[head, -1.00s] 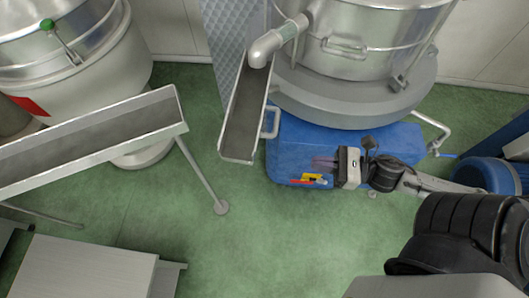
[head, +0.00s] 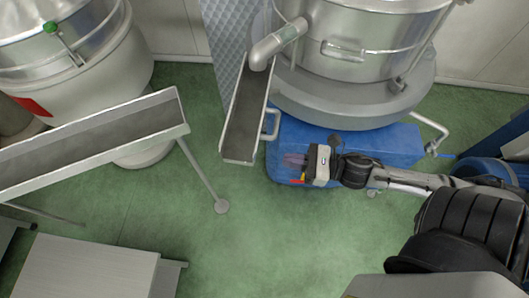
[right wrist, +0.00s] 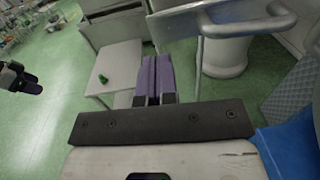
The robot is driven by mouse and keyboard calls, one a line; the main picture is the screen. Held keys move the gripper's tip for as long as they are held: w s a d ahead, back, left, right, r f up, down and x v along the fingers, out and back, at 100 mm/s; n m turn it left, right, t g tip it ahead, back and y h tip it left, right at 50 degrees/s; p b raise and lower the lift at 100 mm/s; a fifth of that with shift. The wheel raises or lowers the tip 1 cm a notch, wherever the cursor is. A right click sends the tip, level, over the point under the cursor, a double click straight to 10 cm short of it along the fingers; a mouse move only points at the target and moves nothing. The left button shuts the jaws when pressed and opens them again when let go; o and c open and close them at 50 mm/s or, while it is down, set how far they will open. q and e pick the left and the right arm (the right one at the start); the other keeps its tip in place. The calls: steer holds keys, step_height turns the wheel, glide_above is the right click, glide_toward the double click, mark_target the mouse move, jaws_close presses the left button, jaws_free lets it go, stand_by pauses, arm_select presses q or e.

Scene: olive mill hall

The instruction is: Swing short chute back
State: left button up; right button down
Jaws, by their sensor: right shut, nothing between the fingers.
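The short chute (head: 243,122) is a grey metal trough hanging under the outlet pipe (head: 275,47) of the steel vat, its lower end pointing toward the bottom of the head view. A loop handle (head: 272,124) sits on its right side; the handle also shows at the top of the right wrist view (right wrist: 250,27). My right gripper (head: 294,160) is below and right of the handle, apart from it, over the blue base. Its purple fingers (right wrist: 157,75) are shut with nothing between them. A dark, purple-tipped part at the left of the right wrist view seems to be my left gripper (right wrist: 24,80).
The blue base (head: 395,142) lies under the vat (head: 365,45). A long chute (head: 100,135) on a thin leg slopes at the left. A pale table (head: 85,268) stands at bottom left. Green floor is free between the table and my right arm.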

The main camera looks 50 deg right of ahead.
mark_target(255, 155)
steer(key=p+x, duration=0.2)
steer(key=x, duration=0.4)
steer(key=shift+w+a, duration=0.2)
steer(key=shift+w, duration=0.05)
steer(key=shift+w+a, duration=0.1)
steer(key=shift+w, duration=0.05)
